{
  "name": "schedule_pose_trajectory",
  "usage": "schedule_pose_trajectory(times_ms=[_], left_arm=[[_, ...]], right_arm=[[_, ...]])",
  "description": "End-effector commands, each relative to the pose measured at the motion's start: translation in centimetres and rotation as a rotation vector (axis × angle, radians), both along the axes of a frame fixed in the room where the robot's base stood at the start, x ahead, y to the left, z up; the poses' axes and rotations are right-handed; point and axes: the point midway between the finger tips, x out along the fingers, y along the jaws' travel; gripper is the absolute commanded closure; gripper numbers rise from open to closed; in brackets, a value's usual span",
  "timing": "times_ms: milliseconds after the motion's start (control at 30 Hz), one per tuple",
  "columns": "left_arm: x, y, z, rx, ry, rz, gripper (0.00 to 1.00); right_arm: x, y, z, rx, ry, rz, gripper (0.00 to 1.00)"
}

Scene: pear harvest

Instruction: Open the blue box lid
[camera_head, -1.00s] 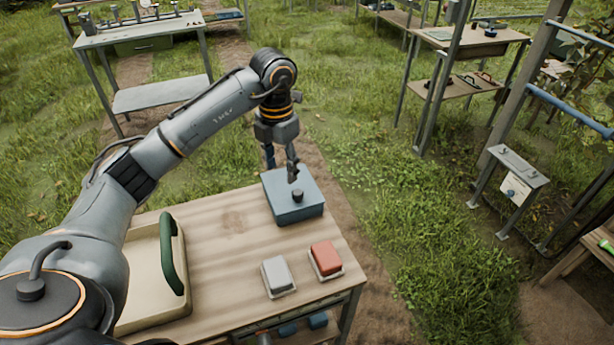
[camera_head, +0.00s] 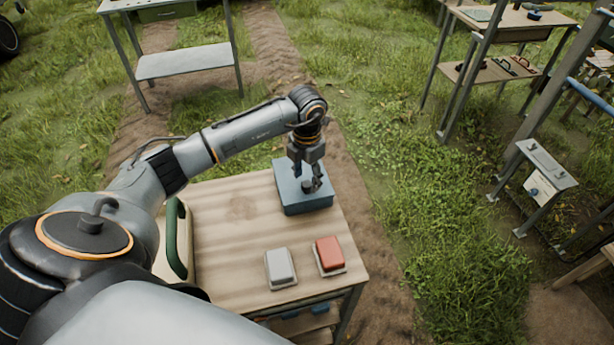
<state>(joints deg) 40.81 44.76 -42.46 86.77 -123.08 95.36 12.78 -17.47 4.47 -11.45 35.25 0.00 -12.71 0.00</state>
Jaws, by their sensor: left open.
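The blue box (camera_head: 306,203) stands at the far right part of the wooden table, its lid lying flat on top. A small dark knob (camera_head: 310,186) sits on the lid. My left gripper (camera_head: 308,185) points down over the lid, with its open fingers on either side of the knob or very close to it. I cannot tell whether the fingers touch the knob. My right gripper does not show.
On the wooden table (camera_head: 230,240), a grey block (camera_head: 280,267) and a red block (camera_head: 329,254) lie near the front right. A tray with a green handle (camera_head: 178,240) is at the left, partly hidden by my arm. Grass and other stands surround the table.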

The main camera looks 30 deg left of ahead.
Motion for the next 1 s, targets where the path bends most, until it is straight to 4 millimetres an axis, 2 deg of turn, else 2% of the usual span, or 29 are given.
schedule_pose_trajectory(times_ms=[33, 167, 500, 767, 1000], left_arm=[[0.0, -0.1, -0.5, -0.001, 0.002, 0.000, 0.48], [0.0, 0.0, -1.6, -0.001, 0.001, 0.000, 0.48], [0.0, 0.0, -2.0, 0.000, -0.001, -0.001, 0.48], [0.0, 0.0, -2.0, 0.000, -0.001, -0.001, 1.00], [0.0, 0.1, -2.0, 0.000, -0.001, -0.001, 1.00]], right_arm=[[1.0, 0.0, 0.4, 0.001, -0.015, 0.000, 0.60], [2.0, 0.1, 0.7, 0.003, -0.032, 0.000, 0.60], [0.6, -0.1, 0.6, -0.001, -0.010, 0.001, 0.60], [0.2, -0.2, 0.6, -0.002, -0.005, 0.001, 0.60], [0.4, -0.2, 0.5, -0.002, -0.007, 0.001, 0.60]])
